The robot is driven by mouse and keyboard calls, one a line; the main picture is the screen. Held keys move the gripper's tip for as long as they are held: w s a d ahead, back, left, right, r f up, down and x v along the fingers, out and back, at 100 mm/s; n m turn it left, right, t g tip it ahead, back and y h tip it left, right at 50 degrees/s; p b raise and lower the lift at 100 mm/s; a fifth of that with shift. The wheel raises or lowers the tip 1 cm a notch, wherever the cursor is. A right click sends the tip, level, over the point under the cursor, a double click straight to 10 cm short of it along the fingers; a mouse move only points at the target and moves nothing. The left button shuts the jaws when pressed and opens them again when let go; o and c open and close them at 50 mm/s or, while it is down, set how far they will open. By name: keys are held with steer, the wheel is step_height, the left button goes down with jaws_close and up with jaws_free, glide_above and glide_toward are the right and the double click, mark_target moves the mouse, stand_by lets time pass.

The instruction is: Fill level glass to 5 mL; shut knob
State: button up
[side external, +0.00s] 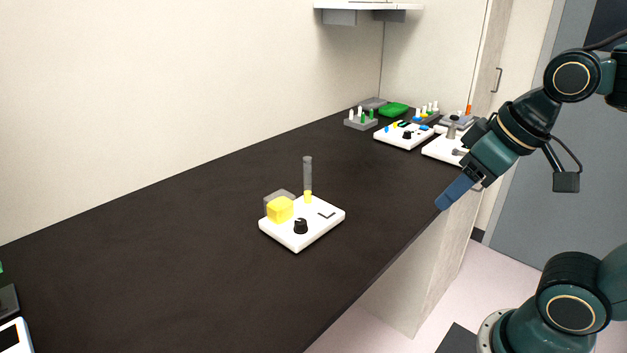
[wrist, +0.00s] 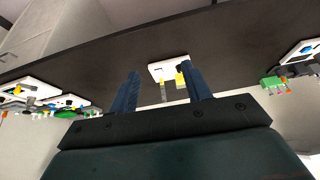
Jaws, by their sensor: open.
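The cell processor (side external: 301,241) is a white plate in the middle of the dark bench. A clear box with a yellow block of liquid (side external: 280,209) stands at its left. The upright level glass (side external: 308,175) is a grey tube with yellow at its bottom; its scale is too small to read. The black knob (side external: 301,226) sits at the plate's front. In the wrist view the plate (wrist: 161,75) shows beyond my fingers, partly hidden by one. My gripper (side external: 442,205) is empty, right of the plate and apart from it; its blue fingers stand apart in the wrist view (wrist: 165,82).
Other white stations (side external: 403,136) and racks of small tubes (side external: 361,121) stand at the bench's far end, near a green tray (side external: 394,109). A white-and-black device (side external: 14,336) is at the lower left edge. The bench around the plate is clear.

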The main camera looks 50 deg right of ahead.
steer(key=w+r+m+g, duration=0.1)
steer(key=w+r+m, duration=0.15)
steer(key=w, duration=0.45)
steer(key=m+g, duration=0.4)
glide_above(301, 220)
step_height(301, 220, down, 7)
steer(key=shift+a+f, duration=0.1)
steer(key=shift+f, duration=0.05)
steer(key=shift+f, duration=6.85)
